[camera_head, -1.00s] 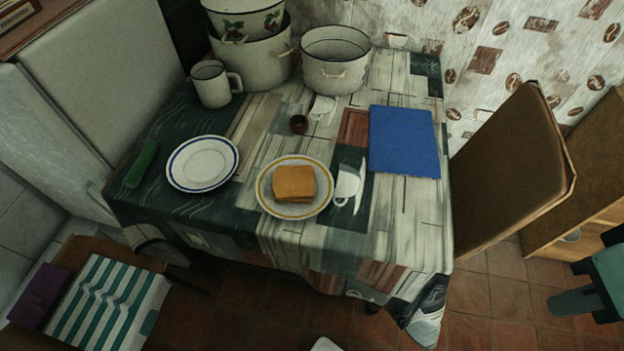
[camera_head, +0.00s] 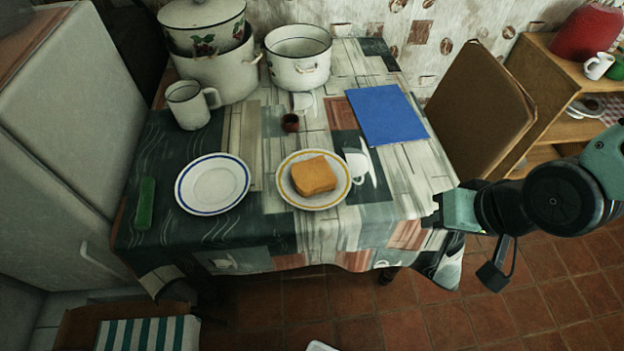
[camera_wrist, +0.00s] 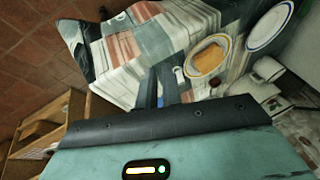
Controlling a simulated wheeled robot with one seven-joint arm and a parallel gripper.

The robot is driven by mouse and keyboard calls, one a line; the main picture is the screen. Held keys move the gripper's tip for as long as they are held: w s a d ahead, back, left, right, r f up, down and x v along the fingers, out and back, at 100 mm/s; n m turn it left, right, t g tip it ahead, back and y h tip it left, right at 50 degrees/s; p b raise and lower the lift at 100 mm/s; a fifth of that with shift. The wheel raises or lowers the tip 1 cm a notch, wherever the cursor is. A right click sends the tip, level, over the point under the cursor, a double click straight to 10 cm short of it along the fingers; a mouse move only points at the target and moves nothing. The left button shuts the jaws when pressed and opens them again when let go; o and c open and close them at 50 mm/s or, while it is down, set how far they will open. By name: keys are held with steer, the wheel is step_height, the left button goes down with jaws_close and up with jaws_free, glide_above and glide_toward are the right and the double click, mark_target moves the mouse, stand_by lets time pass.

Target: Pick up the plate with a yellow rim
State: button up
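The plate with a yellow rim (camera_head: 343,181) lies flat on the table near its front edge, and it also shows in the wrist view (camera_wrist: 199,71). A square orange-brown slice, like bread (camera_head: 313,175), rests on it. My gripper (camera_head: 432,215) is at the table's right front corner, to the right of the plate and well apart from it. In the wrist view its two dark fingers (camera_wrist: 161,86) sit close together with nothing seen between them, so it looks shut and empty.
A blue-rimmed plate (camera_head: 213,184) lies left of the yellow-rimmed one, with a green block (camera_head: 146,203) beyond it. A mug (camera_head: 190,106), enamel pots (camera_head: 298,65) and a small brown cup (camera_head: 290,123) stand behind. A blue sheet (camera_head: 386,115) lies right. A chair (camera_head: 480,110) stands beside the table.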

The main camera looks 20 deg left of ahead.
step_height(320, 180, down, 5)
steer(key=a+m+y, duration=0.2)
steer(key=a, duration=0.1)
steer(key=m+t+y, duration=0.4)
steer(key=m+y, duration=0.1)
steer(key=m, duration=0.3)
glide_toward(334, 204)
steer(key=shift+b+x, duration=4.3)
steer(key=shift+b, duration=3.65)
